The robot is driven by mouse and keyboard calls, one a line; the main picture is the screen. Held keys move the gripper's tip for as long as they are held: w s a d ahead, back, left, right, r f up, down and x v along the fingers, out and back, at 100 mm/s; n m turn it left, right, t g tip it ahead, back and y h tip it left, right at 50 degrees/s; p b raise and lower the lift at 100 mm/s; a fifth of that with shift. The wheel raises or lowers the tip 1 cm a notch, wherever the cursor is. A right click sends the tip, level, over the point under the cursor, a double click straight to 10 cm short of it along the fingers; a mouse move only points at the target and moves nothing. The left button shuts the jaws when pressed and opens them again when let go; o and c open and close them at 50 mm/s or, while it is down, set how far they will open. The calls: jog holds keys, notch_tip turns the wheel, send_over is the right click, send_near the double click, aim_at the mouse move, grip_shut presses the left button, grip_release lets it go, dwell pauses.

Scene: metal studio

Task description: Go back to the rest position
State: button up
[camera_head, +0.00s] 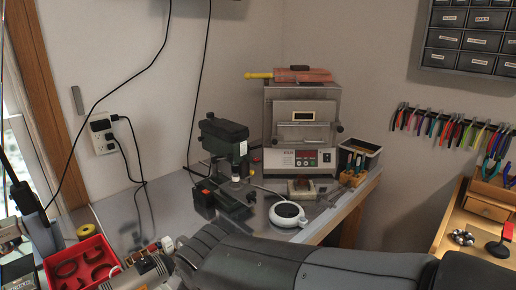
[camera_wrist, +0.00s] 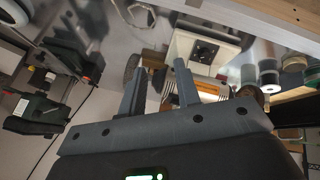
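My gripper (camera_wrist: 158,82) shows in the wrist view with its two grey fingers apart and nothing held between them. In the head view my dark grey arm reaches across the bottom from the right edge to the lower middle, low in front of the bench.
A metal bench (camera_head: 165,208) holds a kiln (camera_head: 302,125), a small black press (camera_head: 222,138), a white round pot (camera_head: 287,214) and a black bin (camera_head: 358,157). A red tray (camera_head: 80,266) is at lower left. A wooden bench (camera_head: 462,225) stands right, beyond a gap.

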jog(key=s+a+f+n+y, duration=0.1)
jog(key=s+a+f+n, duration=0.25)
jog(key=a, duration=0.55)
jog(key=shift+g, duration=0.4)
jog(key=x, duration=0.9)
jog(key=shift+w+a+f, duration=0.25)
jog(key=shift+a, duration=0.05)
jog(key=shift+r+m, duration=0.15)
jog(key=shift+m, duration=0.3)
jog(key=m, duration=0.8)
jog(key=s+d+r+m+g, duration=0.1)
jog(key=s+d+r+m, duration=0.2)
jog(key=r, duration=0.5)
jog(key=w+d+r+m+t+h, duration=0.1)
jog(key=w+d+r, duration=0.1)
jog(key=d, duration=0.7)
jog(key=w+d+r+m+h, duration=0.1)
jog(key=w+d+r, duration=0.15)
jog(key=d, duration=0.55)
jog(key=s+d+r+m+h, duration=0.1)
jog(key=s+d, duration=0.3)
jog(key=d, duration=0.6)
jog(key=s+d+r+m+t+h, duration=0.1)
jog(key=s+d+m, duration=0.1)
jog(key=d, duration=0.7)
jog(key=shift+s+d+r+m, duration=0.2)
jog(key=shift+s+d+m, duration=0.2)
jog(key=shift+s, duration=0.45)
jog(key=shift+c, duration=0.3)
